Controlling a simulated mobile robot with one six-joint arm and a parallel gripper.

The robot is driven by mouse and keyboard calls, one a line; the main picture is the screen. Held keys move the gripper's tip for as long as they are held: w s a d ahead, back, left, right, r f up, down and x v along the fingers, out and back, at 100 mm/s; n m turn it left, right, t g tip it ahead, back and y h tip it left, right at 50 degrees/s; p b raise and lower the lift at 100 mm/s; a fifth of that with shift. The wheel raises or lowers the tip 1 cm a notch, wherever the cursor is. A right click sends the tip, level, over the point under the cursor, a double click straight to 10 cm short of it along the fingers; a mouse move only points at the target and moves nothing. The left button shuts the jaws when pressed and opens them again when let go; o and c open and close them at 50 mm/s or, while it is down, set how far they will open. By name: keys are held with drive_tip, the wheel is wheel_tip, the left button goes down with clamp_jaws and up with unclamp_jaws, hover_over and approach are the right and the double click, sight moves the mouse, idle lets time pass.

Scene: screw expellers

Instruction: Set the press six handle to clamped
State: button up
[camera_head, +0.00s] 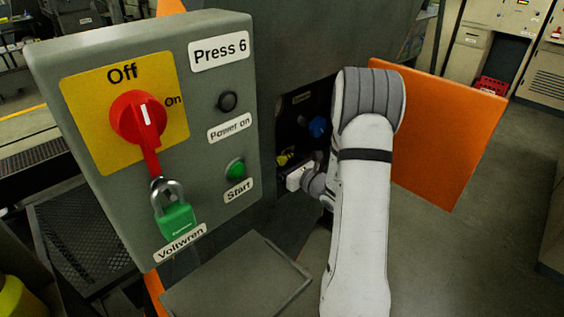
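The Press 6 control box (228,155) fills the left of the view. To its right is a dark recess (290,115) in the grey machine body, with an open orange door beside it. Inside the recess I see a blue knob (317,127) and a small yellow part (282,160). I cannot tell which of these belongs to the handle, or its position. My gripper (290,175) reaches into the lower part of the recess, close to the yellow part. Its fingers are too small and dark to show whether they are open or touching anything. My arm hides the recess's right side.
The orange door (440,130) stands open behind my arm. The box carries a red rotary switch (140,118) with a green padlock (177,220), and a green start button (235,169). A grey ledge (238,280) juts out below. Floor at right is clear.

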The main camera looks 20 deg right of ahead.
drive_tip(key=o, duration=0.9)
drive_tip(key=shift+c, duration=0.2)
drive_tip(key=b+v, duration=0.1)
drive_tip(key=v, duration=0.7)
drive_tip(key=shift+w, duration=0.1)
